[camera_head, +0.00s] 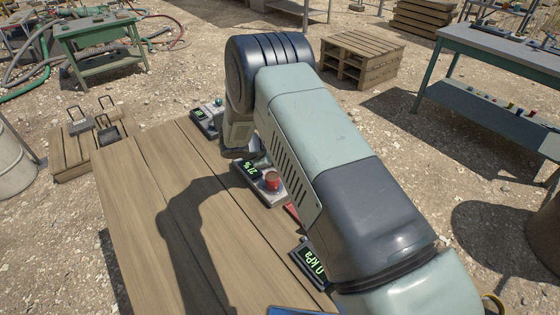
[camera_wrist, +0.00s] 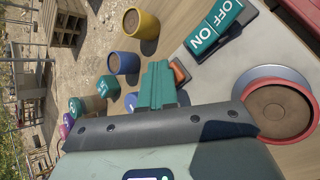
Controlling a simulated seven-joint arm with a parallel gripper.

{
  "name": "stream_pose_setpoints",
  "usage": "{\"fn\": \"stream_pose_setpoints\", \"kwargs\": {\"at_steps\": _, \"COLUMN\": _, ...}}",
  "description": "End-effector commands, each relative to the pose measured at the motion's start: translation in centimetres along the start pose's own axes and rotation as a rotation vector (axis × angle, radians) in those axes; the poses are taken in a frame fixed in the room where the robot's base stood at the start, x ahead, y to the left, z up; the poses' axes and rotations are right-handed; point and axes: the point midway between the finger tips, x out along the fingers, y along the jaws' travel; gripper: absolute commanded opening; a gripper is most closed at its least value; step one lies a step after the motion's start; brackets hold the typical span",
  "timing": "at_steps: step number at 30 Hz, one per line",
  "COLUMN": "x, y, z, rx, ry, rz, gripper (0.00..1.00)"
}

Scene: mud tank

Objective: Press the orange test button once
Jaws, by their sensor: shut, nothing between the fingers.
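In the wrist view my gripper (camera_wrist: 158,85) shows as teal fingers, shut and empty. A small orange part (camera_wrist: 180,72) shows just right of the fingers and is partly hidden by them. It looks like the orange button, but I see no label on it. I cannot tell whether the fingers touch it. In the head view my arm hides the gripper and the orange part.
In the wrist view a teal OFF/ON switch (camera_wrist: 214,28) and a large red round control (camera_wrist: 279,108) lie to the right. Several coloured round controls, including a yellow one (camera_wrist: 141,24), lie left. Panels with displays (camera_head: 262,184) line the wooden table (camera_head: 150,210), whose left part is clear.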

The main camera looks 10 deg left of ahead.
Motion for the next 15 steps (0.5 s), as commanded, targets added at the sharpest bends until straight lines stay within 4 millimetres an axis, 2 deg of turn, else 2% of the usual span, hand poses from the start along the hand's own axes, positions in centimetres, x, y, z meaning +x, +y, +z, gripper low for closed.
{"fn": "stream_pose_setpoints", "kwargs": {"at_steps": 7, "x": -0.97, "y": 0.66, "z": 0.67, "rx": 0.0, "ry": 0.0, "rz": 0.0, "gripper": 0.0}}
{"fn": "stream_pose_setpoints", "kwargs": {"at_steps": 15, "x": -1.08, "y": 0.71, "z": 0.77, "rx": -0.001, "ry": 0.0, "rz": -0.001, "gripper": 0.0}}
